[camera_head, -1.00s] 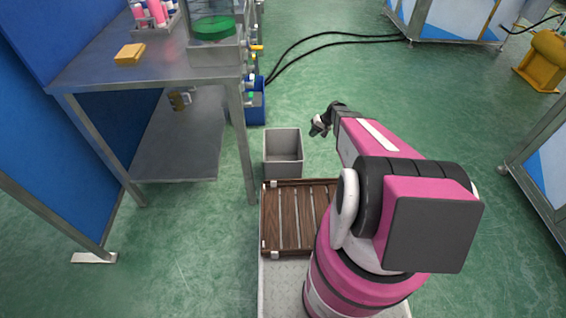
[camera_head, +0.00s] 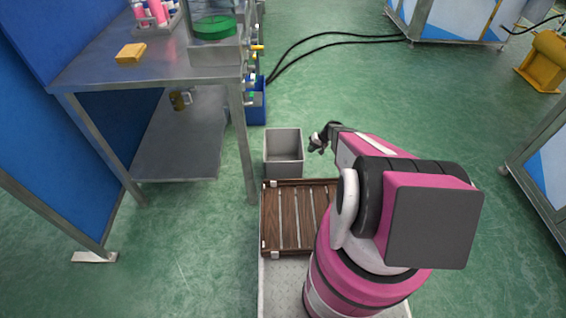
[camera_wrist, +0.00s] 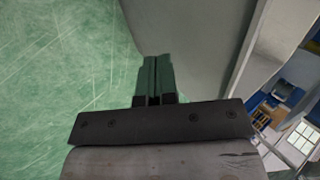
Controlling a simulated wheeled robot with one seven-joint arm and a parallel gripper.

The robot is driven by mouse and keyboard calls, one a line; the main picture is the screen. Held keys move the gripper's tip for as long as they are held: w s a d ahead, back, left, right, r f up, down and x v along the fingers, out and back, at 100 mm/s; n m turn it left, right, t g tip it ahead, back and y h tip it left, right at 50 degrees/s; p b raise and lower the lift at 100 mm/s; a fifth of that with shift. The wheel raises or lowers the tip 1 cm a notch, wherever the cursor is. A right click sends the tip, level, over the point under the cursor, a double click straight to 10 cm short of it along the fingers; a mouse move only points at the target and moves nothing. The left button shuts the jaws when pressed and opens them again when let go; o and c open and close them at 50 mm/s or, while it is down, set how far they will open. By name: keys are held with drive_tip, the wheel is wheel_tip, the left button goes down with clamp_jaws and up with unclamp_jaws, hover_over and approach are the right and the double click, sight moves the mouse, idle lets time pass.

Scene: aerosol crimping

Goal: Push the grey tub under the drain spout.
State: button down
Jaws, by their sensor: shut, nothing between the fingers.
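The grey tub (camera_head: 284,165) stands on the green floor in the head view, just beyond the wooden slatted deck and to the right of the steel table's legs. It looks empty. My gripper (camera_head: 312,150) is low, close to the tub's right side. In the wrist view my gripper (camera_wrist: 154,82) is shut and empty, its fingers pointing along a grey wall of the tub (camera_wrist: 190,40). I cannot tell whether the fingers touch it. Small taps with yellow and green parts (camera_head: 254,50) stick out from the table's right edge; I cannot tell which is the drain spout.
The steel table (camera_head: 150,68) has a lower shelf (camera_head: 178,150) and a leg (camera_head: 243,145) left of the tub. A blue crate (camera_head: 257,105) stands on the floor behind the tub. Black hoses (camera_head: 340,36) cross the floor. The floor to the right is open.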

drive_tip(key=shift+f, duration=0.45)
drive_tip(key=shift+a, duration=0.1)
drive_tip(key=shift+a, duration=11.5)
drive_tip(key=d, duration=3.5)
drive_tip(key=shift+d, duration=0.1)
